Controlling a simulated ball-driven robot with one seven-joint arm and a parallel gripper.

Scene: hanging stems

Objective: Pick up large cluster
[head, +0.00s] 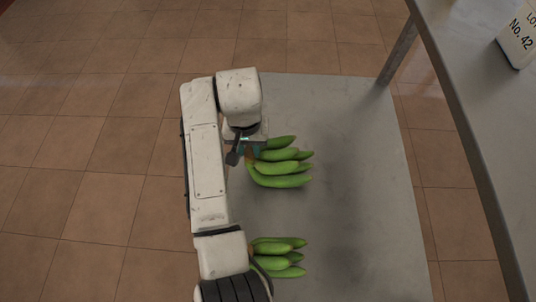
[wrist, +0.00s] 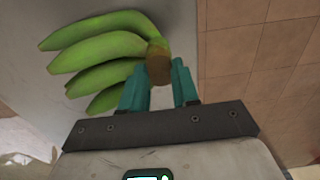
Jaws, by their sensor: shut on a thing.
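A larger cluster of green bananas (head: 279,167) is at the upper middle of the grey table in the head view, its fingers pointing right. It also shows in the wrist view (wrist: 100,45), with its brown stem at the right end. My gripper (wrist: 161,78) has its teal fingers shut on that stem, one on each side. In the head view my gripper (head: 250,149) is at the cluster's left end, partly hidden by my arm. I cannot tell whether the cluster touches the table. A smaller green cluster (head: 280,257) lies nearer, its left end partly hidden by my arm.
The grey table (head: 360,200) is bare to the right of both clusters. A raised grey shelf or counter (head: 470,130) runs along the right, bearing a white sign (head: 519,40) reading "No. 42". Brown tiled floor (head: 90,130) lies open to the left.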

